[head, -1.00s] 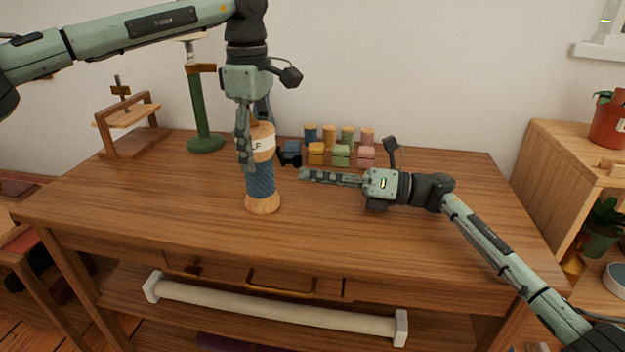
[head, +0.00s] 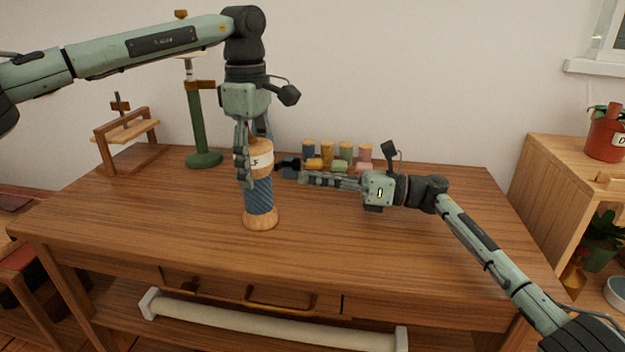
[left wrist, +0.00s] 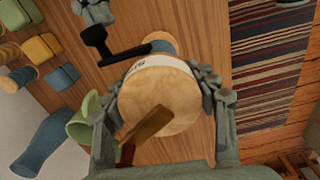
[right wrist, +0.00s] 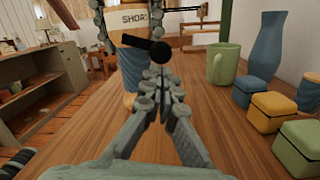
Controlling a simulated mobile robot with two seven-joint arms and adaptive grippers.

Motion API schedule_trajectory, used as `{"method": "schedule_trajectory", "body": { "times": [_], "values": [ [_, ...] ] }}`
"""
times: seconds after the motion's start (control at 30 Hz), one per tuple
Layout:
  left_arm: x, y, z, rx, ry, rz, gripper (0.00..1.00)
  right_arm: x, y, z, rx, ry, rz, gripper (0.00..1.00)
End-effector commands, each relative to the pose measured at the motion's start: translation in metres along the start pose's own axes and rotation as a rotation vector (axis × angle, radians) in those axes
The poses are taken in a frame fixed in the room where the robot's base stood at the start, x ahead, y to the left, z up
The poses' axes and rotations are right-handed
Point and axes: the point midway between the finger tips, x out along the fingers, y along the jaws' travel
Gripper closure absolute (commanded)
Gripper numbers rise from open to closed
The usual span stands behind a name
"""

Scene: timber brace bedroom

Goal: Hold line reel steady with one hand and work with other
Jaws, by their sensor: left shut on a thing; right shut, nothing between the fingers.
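The line reel (head: 260,197) stands upright on the table, a wooden spool wound with blue line, with a white label partly readable. My left gripper (head: 246,170) comes from above and is shut on its upper wooden part; the left wrist view shows the fingers on both sides of the round top (left wrist: 160,98). A black crank with a round knob (right wrist: 160,51) sticks out from the reel's side. My right gripper (head: 302,178) is shut and empty, right of the reel, fingertips close to the knob. Whether they touch it I cannot tell.
A green stand (head: 200,130) and a wooden frame (head: 125,140) are at the back left. The front of the table (head: 370,245) is clear.

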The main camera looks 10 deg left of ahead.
Motion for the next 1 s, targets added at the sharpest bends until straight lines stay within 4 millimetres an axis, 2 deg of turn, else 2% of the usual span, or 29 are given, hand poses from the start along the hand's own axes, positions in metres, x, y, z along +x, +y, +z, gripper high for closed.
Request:
{"method": "schedule_trajectory", "body": {
  "times": [0.37,0.47,0.57,0.8,1.0],
  "values": [
    [-0.001,0.0,0.0,0.0,0.0,0.001,0.81,0.0,0.0,0.0,0.001,0.0,0.0,1.0],
    [-0.001,0.0,0.0,0.0,0.0,0.001,0.81,-0.006,-0.001,0.0,0.001,0.0,-0.002,1.0],
    [-0.001,0.0,0.0,0.0,0.0,0.001,0.81,-0.018,-0.001,-0.001,0.002,0.0,-0.003,1.0],
    [-0.001,0.0,0.0,0.0,0.0,0.001,0.81,-0.07,-0.001,-0.001,0.003,0.001,-0.004,1.0],
    [-0.001,0.0,0.0,0.0,0.0,0.001,0.81,-0.104,-0.001,0.0,0.002,0.001,-0.003,1.0]
  ]
}}
